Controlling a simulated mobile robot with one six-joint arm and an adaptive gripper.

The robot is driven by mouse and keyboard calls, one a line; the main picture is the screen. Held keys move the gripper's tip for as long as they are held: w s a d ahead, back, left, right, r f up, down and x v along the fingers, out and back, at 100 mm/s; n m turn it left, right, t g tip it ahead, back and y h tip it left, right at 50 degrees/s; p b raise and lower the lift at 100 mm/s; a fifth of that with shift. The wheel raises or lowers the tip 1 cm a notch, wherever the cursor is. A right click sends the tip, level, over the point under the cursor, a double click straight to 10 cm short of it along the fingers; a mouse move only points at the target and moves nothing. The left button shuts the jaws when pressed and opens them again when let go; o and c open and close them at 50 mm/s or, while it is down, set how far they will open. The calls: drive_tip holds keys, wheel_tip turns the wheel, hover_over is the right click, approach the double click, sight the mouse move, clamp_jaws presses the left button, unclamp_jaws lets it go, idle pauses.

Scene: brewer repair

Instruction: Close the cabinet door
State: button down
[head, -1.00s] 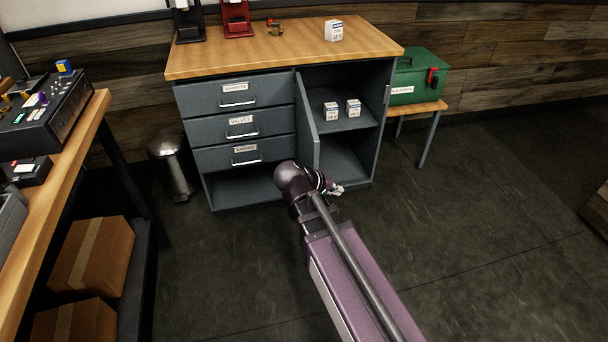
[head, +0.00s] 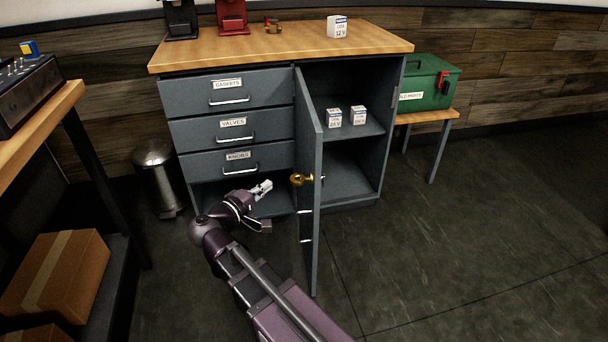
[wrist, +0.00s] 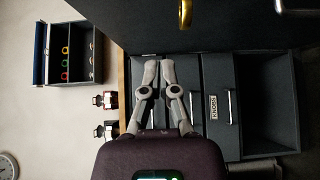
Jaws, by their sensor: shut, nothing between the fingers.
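The grey cabinet door (head: 311,225) stands wide open, hinged beside the drawers and jutting toward me, nearly edge-on. Its brass knob (head: 301,179) is on the left face. My gripper (head: 263,188) is shut and empty, left of the door and apart from it, in front of the open space below the drawers. In the wrist view, the closed fingers (wrist: 160,68) point at the drawer fronts; the dark door panel (wrist: 230,35) and its brass knob (wrist: 185,12) fill the top. The cabinet (head: 360,165) opening shows two shelves' space with small white boxes (head: 345,116) inside.
Drawers (head: 232,128) left of the door are shut. A metal bin (head: 156,178) stands left of the cabinet. A workbench (head: 40,110) with cardboard boxes (head: 60,272) below is at the left. A green case (head: 428,82) sits at the right. Floor right of the door is clear.

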drive_tip(key=shift+a, duration=0.3)
drive_tip(key=shift+w, duration=0.1)
approach(310, 162)
drive_tip(key=w, duration=0.4)
drive_tip(key=d, duration=0.2)
drive_tip(key=shift+w+d+r, duration=0.15)
drive_tip(key=shift+w+d, duration=0.4)
drive_tip(key=shift+d, duration=0.45)
drive_tip(key=shift+d+t, duration=0.1)
drive_tip(key=shift+t, duration=0.2)
